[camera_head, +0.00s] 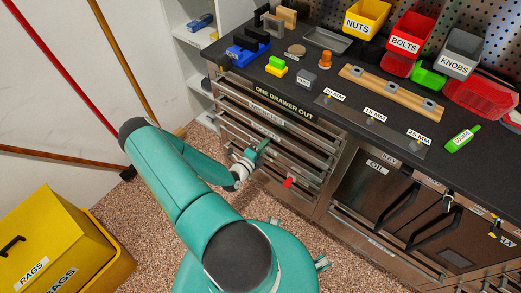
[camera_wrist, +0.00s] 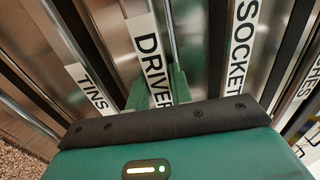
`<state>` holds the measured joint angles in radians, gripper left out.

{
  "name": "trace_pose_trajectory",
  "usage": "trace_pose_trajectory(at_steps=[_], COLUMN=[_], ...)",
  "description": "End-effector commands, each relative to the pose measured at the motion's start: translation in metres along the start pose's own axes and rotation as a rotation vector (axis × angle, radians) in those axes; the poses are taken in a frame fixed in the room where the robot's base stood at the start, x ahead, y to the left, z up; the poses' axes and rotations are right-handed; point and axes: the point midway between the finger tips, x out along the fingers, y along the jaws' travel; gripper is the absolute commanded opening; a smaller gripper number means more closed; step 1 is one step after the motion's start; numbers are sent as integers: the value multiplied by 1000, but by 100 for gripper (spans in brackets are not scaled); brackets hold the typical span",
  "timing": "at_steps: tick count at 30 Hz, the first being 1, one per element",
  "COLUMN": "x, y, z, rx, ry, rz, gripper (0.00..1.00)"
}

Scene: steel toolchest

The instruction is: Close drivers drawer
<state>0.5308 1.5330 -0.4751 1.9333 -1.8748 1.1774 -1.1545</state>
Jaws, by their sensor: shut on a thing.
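The drivers drawer, labelled "DRIVER" with the end of the word hidden, is in the middle of the wrist view (camera_wrist: 148,52). It lies between the drawers labelled "TINS" (camera_wrist: 90,85) and "SOCKET" (camera_wrist: 242,40). My gripper (camera_head: 262,146) is at the front of the left drawer stack in the head view. In the wrist view its green fingers (camera_wrist: 160,88) are on either side of the drivers label area, shut on the drawer's handle. The fingers and palm hide the grip itself. I cannot tell how far the drawer stands out.
A sign "ONE DRAWER OUT" (camera_head: 284,104) is above the stack. A red piece (camera_head: 289,182) sticks out on a lower drawer. The dark worktop (camera_head: 300,88) carries tools and bins. A yellow rags bin (camera_head: 55,245) stands at lower left on speckled floor.

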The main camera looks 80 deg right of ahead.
Motion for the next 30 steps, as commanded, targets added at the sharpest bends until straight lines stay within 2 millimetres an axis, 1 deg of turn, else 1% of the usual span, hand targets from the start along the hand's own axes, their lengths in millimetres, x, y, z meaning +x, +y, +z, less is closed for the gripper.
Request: trace_pose_trajectory(at_steps=[1, 2, 7, 8, 10, 11, 19, 22, 26, 30], x=[8, 12, 11, 11, 11, 11, 10, 5, -13, -43], y=[0, 0, 0, 0, 0, 0, 0, 0, 1, 0], z=[0, 0, 0, 0, 0, 0, 0, 1, 1, 2], rx=[1, 1, 1, 1, 1, 1, 0, 0, -1, -1], ry=[0, -1, 0, -1, -1, -1, -1, -2, -4, -6], rz=[-1, 0, 2, 2, 2, 2, 2, 2, 3, 3], gripper=[0, 0, 0, 28, 41, 44, 44, 44, 44, 44])
